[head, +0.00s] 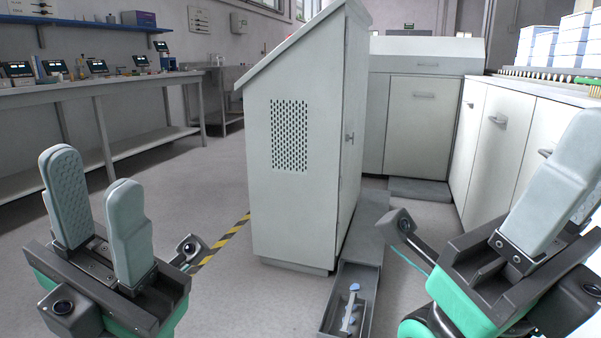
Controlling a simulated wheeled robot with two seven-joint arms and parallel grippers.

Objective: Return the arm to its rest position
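My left gripper (92,168) is at the lower left of the head view, pointing up. Its two pale grey fingers stand apart with an empty gap between them. My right gripper (580,130) is at the right edge, also pointing up and tilted. One finger shows broadly and the rest is overlapped or cut off by the frame edge, so I cannot tell its opening. I see nothing held in the visible part of it.
A white cabinet (300,185) with a vented side stands ahead in the middle. An open grey box (327,318) with a blue-and-white item sits low before it. White counters (500,135) line the right. A workbench (75,95) with devices is at left.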

